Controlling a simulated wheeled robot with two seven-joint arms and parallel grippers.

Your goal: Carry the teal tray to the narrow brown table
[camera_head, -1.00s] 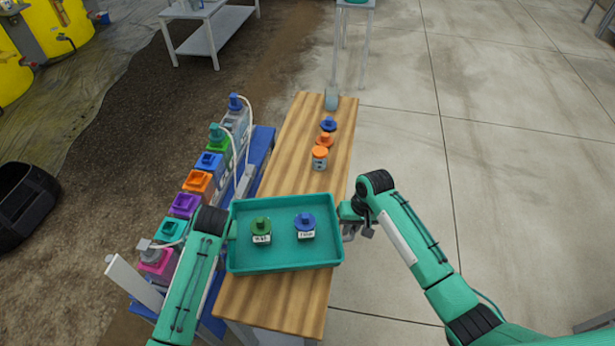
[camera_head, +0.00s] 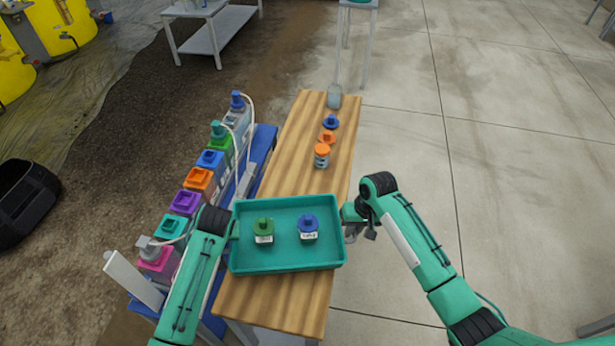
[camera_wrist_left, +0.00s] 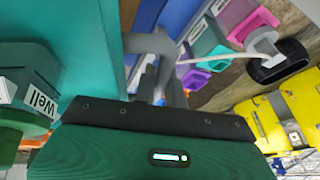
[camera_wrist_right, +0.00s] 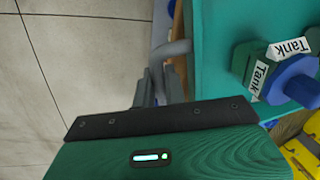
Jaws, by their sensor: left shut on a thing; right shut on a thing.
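The teal tray (camera_head: 288,263) is level in the middle of the head view, over the near half of a long, narrow brown wooden table (camera_head: 275,303). I cannot tell whether it touches the tabletop. A green-capped bottle (camera_head: 264,230) and a blue-capped bottle (camera_head: 308,228) stand upright in it, with white labels. My left gripper (camera_head: 235,228) is shut on the tray's left side; its fingers also show in the left wrist view (camera_wrist_left: 160,78). My right gripper (camera_head: 347,220) is shut on the tray's right side; its fingers also show in the right wrist view (camera_wrist_right: 163,80).
An orange-capped jar (camera_head: 322,156), an orange cap (camera_head: 327,138), a blue cap (camera_head: 331,122) and a grey container (camera_head: 334,97) line the table's far part. Several coloured jugs (camera_head: 199,181) stand on a blue bench at left.

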